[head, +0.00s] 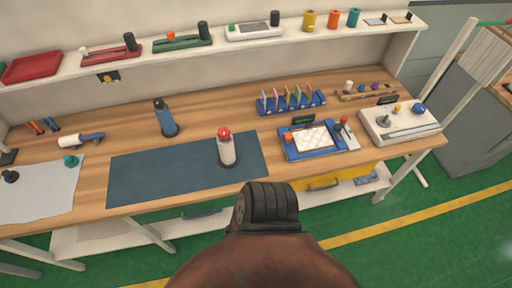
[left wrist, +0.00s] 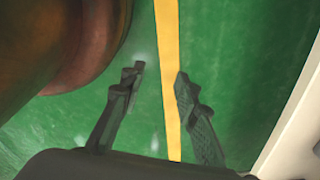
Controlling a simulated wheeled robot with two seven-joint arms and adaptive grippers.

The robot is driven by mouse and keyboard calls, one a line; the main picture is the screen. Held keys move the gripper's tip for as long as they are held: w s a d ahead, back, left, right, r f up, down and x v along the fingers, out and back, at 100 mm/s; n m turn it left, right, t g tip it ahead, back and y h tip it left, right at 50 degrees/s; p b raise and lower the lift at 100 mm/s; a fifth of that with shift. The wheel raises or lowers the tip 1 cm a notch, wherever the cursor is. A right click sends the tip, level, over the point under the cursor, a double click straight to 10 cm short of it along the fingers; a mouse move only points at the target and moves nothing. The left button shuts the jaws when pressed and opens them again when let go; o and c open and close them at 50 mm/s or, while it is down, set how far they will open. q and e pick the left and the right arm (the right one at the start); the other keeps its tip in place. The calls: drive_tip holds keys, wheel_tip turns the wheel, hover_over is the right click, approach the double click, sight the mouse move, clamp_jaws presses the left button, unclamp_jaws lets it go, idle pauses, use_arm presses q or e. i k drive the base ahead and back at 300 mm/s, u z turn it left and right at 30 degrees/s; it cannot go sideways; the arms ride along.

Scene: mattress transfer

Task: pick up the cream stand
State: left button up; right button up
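A cream-coloured stand (head: 399,124) sits at the right end of the wooden bench in the head view. It is a flat block with a blue ball, a grey knob and a small yellow piece on top. My left gripper (left wrist: 158,85) shows in the left wrist view, its two dark fingers apart with nothing between them. Green floor with a yellow stripe lies behind the fingers, and the stand is not in that view. Neither gripper's fingers can be made out in the head view. My right gripper is not seen.
The bench (head: 90,150) also holds a blue mat (head: 150,172), a white bottle with a red cap (head: 226,150), a blue bottle (head: 166,118), a blue tray (head: 285,150) left of the stand, and a blue rack (head: 291,105). A shelf (head: 215,47) runs above the back.

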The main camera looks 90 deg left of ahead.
sight(228, 158)
drive_tip(key=i, duration=0.1)
drive_tip(key=u, duration=3.4)
drive_tip(key=i, duration=0.5)
